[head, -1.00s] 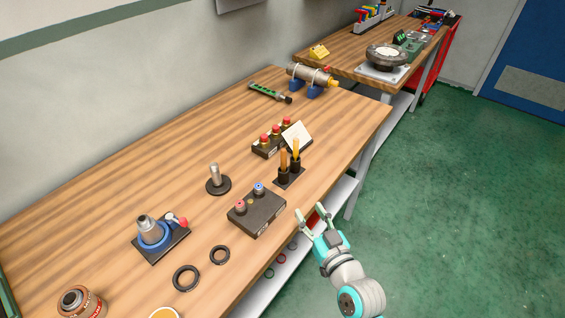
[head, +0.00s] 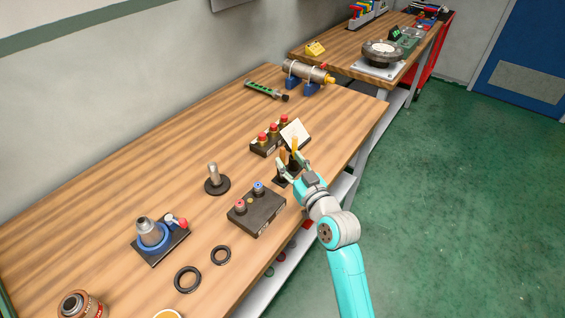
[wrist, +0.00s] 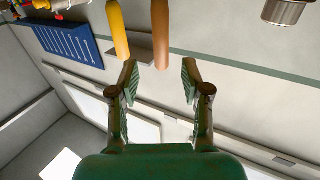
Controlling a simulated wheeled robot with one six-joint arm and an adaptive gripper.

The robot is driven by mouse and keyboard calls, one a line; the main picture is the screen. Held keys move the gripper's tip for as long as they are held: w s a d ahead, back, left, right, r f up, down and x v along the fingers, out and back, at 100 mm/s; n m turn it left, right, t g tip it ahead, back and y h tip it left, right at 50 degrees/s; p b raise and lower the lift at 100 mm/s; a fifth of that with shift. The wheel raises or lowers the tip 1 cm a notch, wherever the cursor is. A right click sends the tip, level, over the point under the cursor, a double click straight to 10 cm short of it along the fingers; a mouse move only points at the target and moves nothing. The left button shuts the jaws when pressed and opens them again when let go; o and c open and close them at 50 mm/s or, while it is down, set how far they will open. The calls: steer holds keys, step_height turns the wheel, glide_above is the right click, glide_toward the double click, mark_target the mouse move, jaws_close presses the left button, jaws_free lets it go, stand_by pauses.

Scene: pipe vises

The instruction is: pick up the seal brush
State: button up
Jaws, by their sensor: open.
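Two upright handles stand in a black holder (head: 281,181) near the table's front edge, one brown-orange (head: 283,155) and one yellow (head: 295,144). I cannot tell which is the seal brush; their lower ends are hidden in the holder. My gripper (head: 291,165) is at the holder, its fingers partly covering it. In the wrist view my gripper (wrist: 160,75) is open and empty. The brown handle (wrist: 161,35) is ahead, roughly in line with the gap between the fingertips, and the yellow handle (wrist: 118,30) is left of it, outside the gap.
A black box with knobs (head: 257,211) is in front-left of the holder. A box with red buttons (head: 268,142) and a tilted white plate (head: 295,133) stand just behind. A post on a round base (head: 215,180) is to the left. The table's back left is clear.

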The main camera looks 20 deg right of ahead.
mark_target(284, 156)
steer(key=w, duration=0.3)
steer(key=w+a, duration=0.1)
steer(key=shift+w+f, duration=0.3)
steer(key=shift+w, duration=0.1)
jaws_close()
